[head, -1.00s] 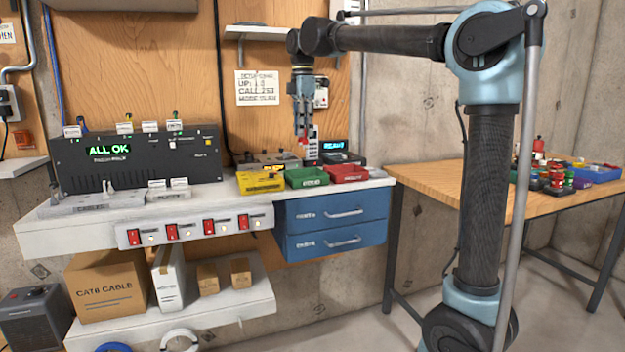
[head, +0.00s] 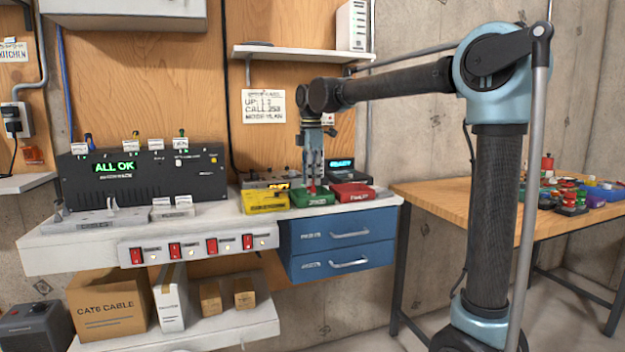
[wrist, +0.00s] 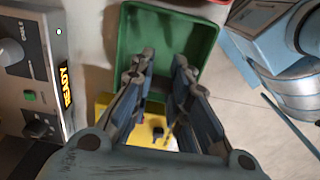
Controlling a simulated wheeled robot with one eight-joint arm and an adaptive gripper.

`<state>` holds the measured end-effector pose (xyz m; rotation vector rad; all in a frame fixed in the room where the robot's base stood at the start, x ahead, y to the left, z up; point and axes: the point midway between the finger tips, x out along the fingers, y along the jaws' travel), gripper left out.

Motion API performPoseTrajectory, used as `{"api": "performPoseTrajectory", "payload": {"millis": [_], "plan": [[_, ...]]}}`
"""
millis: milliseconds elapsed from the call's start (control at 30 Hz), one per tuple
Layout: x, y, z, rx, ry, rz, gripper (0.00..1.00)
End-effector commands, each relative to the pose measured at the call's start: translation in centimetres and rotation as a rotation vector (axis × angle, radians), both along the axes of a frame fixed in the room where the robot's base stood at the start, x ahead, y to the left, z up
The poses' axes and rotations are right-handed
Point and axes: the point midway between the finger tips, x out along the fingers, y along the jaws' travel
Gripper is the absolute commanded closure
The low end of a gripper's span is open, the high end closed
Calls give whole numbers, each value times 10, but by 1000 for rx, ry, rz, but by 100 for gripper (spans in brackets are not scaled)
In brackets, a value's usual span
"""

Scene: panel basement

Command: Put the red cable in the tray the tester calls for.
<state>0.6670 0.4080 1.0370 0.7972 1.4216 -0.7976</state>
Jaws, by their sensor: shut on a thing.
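My gripper (head: 312,184) points down over the green tray (head: 318,199) on the bench. It is shut on the red cable (head: 311,189), seen as a small red bit at the fingertips. In the wrist view, my gripper (wrist: 165,62) reaches over the green tray (wrist: 190,22); the cable is not clear there. The yellow tray (head: 264,203) is left and the red tray (head: 353,192) right. The wrist view shows dark items in the yellow tray (wrist: 108,104). A device with an amber display (head: 280,186) stands behind; in the wrist view this display (wrist: 65,86) reads READY.
A second device with a blue READY display (head: 342,164) stands behind the red tray. A black unit (head: 140,175) reading ALL OK is at left. A paper notice (head: 263,107) hangs on the wall, its text only partly legible. A wooden table (head: 455,203) holds parts at right.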

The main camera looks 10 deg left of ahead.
Motion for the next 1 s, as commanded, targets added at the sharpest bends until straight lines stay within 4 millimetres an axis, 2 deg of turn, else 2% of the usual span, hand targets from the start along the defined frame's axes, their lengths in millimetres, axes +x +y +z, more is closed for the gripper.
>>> {"api": "performPoseTrajectory", "payload": {"millis": [867, 900, 967, 1000], "plan": [[-1, 1, -14, 0, 0, 2, 100], [-1, 1, -14, 0, 0, 2, 75], [-1, 1, -14, 0, 0, 2, 64], [-1, 2, -14, 0, 0, 2, 64]]}}
